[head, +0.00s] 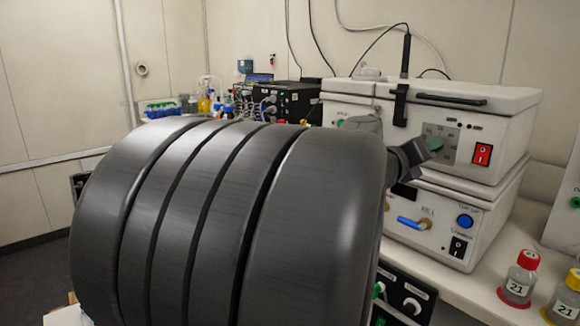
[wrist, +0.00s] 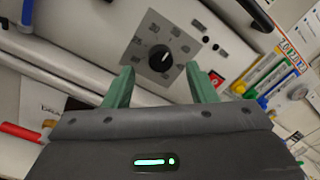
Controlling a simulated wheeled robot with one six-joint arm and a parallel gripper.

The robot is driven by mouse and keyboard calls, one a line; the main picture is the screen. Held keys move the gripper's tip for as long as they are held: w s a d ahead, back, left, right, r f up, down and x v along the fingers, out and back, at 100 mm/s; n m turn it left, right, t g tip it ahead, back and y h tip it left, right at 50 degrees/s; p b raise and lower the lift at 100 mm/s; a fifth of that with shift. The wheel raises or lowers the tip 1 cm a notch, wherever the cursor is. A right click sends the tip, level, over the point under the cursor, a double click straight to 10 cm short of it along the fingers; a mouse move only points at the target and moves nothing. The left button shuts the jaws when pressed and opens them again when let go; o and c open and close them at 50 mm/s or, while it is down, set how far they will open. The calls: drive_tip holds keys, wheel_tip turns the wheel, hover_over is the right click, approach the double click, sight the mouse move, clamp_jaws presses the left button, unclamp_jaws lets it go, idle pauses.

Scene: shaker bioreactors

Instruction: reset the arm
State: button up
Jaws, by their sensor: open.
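My gripper (head: 434,146) shows in the head view in front of the upper white shaker unit (head: 500,108), beside its grey dial panel. In the wrist view, its two green fingers are spread apart with nothing between them (wrist: 162,82). The black dial (wrist: 160,57) on its grey panel appears just beyond the fingertips. I cannot tell the exact gap between fingertips and panel. My dark ribbed arm link covers the middle of the head view and hides much of the bench.
A lower white unit (head: 440,218) with a blue button stands beneath the upper one. A red-capped bottle (head: 520,279) and a yellow-capped bottle (head: 568,298) stand at the bench's right. Black boxes (head: 283,101) and small bottles are at the back. Floor shows at far left.

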drive_tip(key=shift+x, duration=1.95)
drive_tip(key=shift+s, duration=0.1)
drive_tip(key=v, duration=1.4)
drive_tip(key=w+d+n+t+p, duration=0.1)
drive_tip(key=w+d+n+p, duration=0.6)
drive_tip(key=n, duration=1.3)
drive_tip(key=w+d, duration=0.1)
drive_tip(key=d, duration=0.3)
drive_tip(key=shift+w+y+p, duration=0.4)
